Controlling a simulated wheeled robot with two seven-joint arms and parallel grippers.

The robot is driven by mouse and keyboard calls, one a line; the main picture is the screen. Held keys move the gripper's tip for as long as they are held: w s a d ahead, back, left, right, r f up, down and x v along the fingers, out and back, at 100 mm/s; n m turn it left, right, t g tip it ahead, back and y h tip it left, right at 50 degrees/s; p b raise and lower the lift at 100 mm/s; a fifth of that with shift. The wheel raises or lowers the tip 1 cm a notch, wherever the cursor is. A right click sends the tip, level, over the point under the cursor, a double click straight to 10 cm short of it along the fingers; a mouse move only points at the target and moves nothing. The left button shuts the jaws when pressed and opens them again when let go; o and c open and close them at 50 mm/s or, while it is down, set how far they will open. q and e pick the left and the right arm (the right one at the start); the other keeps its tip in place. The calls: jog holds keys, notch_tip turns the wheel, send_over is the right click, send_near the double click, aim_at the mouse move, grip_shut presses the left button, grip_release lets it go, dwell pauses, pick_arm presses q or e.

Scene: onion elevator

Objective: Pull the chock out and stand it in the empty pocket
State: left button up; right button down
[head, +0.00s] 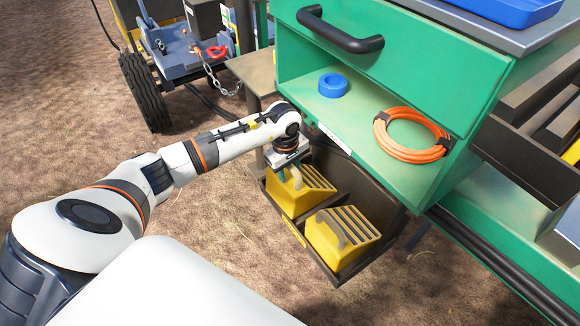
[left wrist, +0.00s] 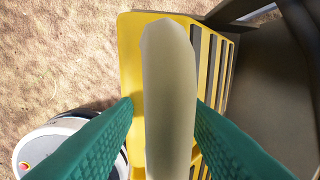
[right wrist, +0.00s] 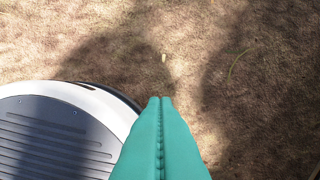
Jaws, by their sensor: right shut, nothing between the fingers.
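The nearer chock (head: 325,242) stands free of my grippers. My left gripper (head: 294,176) is at the handle of the farther chock (head: 312,187). In the left wrist view, my left fingers (left wrist: 164,103) are open on either side of that pale handle (left wrist: 168,75), with a gap on the left; the right finger is close to it. I cannot make out an empty pocket. My right gripper (right wrist: 160,100) is shut and empty above the ground.
The green cabinet (head: 400,88) overhangs the rack; its open shelf holds a blue ring (head: 333,85) and an orange hose coil (head: 381,143). A wheeled trailer (head: 180,50) with a chain stands at the back left. Bare ground lies in front of the rack.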

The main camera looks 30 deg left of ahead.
pick_arm(q)
jog(key=shift+s+a+f, duration=0.15)
jog(key=shift+s+f, duration=0.3)
jog(key=shift+f, duration=0.05)
jog(key=shift+r, duration=0.45)
notch_tip(320, 180, up, 12)
jog(key=p, duration=0.1)
pick_arm(e)
jog(key=f, duration=0.1)
jog(key=s+f, duration=0.2)
jog(key=f, duration=0.1)
jog(key=shift+s+d, duration=0.1)
pick_arm(q)
jog(key=shift+s, duration=0.1)
pick_arm(e)
jog(key=shift+f, duration=0.1)
